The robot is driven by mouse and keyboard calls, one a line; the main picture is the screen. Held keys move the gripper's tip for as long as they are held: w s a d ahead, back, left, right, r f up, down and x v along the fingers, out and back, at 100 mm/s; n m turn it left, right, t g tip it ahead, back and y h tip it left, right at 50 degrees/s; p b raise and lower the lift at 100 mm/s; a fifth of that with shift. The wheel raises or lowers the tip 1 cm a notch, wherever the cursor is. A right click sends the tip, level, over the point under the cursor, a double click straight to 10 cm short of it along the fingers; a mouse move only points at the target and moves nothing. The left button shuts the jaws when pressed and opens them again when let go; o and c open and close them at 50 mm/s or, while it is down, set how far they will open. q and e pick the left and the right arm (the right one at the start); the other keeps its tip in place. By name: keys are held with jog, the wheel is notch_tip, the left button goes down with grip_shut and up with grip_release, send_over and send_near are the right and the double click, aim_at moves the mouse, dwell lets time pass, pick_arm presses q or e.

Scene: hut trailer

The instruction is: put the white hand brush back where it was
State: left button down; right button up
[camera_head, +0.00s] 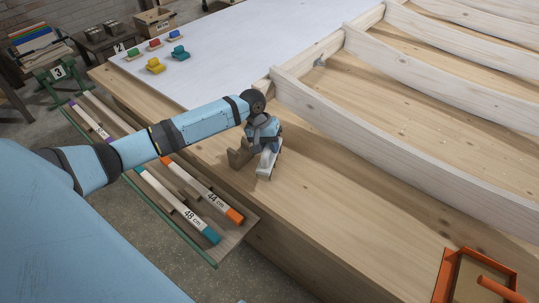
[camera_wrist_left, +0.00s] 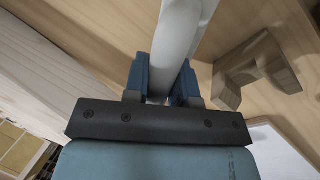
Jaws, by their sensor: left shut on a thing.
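The white hand brush (camera_head: 267,164) is in my left gripper (camera_head: 264,140), over the near strip of the wooden bench top (camera_head: 330,198). In the left wrist view the blue fingers (camera_wrist_left: 162,82) are shut on both sides of the white handle (camera_wrist_left: 178,35). The brush's lower end points toward the near edge in the head view; whether it touches the bench is unclear. A brown wooden block or bracket (camera_head: 238,158) stands just left of the brush, and it also shows in the left wrist view (camera_wrist_left: 258,68). My right gripper is not in view.
A pale curved frame (camera_head: 400,145) fills the right and back. A white sheet (camera_head: 235,50) bears several small coloured blocks. An orange-rimmed tray (camera_head: 445,270) is at the lower right. A low rack with labelled sticks (camera_head: 205,190) lies left of the bench.

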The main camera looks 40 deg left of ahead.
pick_arm(q)
notch_tip(320, 180, down, 4)
jog(key=shift+f, duration=0.1)
jog(key=c, duration=0.9)
grip_release()
jog(key=shift+c, duration=0.2)
jog(key=shift+a+r, duration=0.1)
jog(key=shift+r, duration=0.35)
jog(key=v, duration=1.1)
jog(key=shift+r+p, duration=0.15)
jog(key=shift+p, duration=0.25)
